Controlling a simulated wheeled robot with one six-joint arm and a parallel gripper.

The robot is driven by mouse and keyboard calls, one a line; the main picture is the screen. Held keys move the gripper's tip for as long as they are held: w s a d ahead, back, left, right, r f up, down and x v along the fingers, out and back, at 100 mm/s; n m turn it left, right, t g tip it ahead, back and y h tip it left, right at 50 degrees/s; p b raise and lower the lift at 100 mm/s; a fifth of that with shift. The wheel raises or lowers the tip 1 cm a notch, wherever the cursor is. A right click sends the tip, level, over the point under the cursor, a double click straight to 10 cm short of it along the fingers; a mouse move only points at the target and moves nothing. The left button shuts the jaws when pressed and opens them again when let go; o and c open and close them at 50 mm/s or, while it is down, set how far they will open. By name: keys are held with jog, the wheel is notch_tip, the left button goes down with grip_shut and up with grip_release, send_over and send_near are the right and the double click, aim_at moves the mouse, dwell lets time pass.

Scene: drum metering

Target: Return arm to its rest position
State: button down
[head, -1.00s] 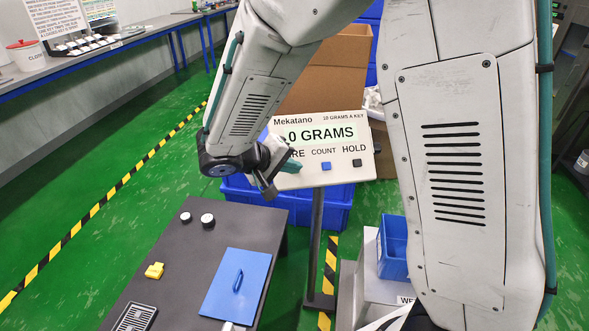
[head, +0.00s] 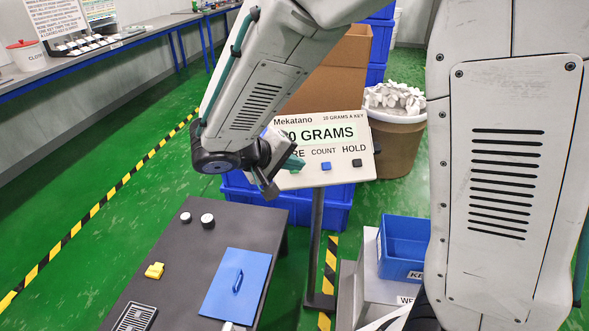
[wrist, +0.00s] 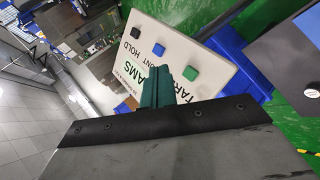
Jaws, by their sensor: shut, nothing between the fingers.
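My gripper (head: 293,163) is shut and empty, its teal fingers in front of the left part of the scale display panel (head: 340,174). The panel reads "0 GRAMS", with any leading digit partly hidden by my arm. Its blue COUNT button (head: 326,166) and black HOLD button (head: 357,162) show. In the wrist view my shut fingers (wrist: 157,84) lie over the panel's face; a green button (wrist: 191,73) shows beside them, with blue (wrist: 158,49) and black (wrist: 136,32) buttons further up. I cannot tell whether the fingers touch the panel.
A drum (head: 397,145) of white pieces stands behind the panel. A blue bin (head: 402,250) sits at right. Green floor is free at left.

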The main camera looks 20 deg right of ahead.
dwell(0.3)
jog(key=s+d+r+y, duration=0.1)
jog(key=s+r+y, duration=0.2)
jog(key=s, duration=0.4)
jog(key=s+d+r+g+y, duration=0.1)
jog(key=s+d+r+y, duration=0.1)
jog(key=s, duration=0.6)
jog(key=s+d+r+y, duration=0.1)
jog(key=s+r+y, duration=0.3)
jog(key=s, duration=0.4)
jog(key=shift+d+m+g+y, duration=0.3)
jog(key=shift+g+y, duration=0.1)
jog(key=shift+y, duration=0.4)
jog(key=shift+s, duration=0.1)
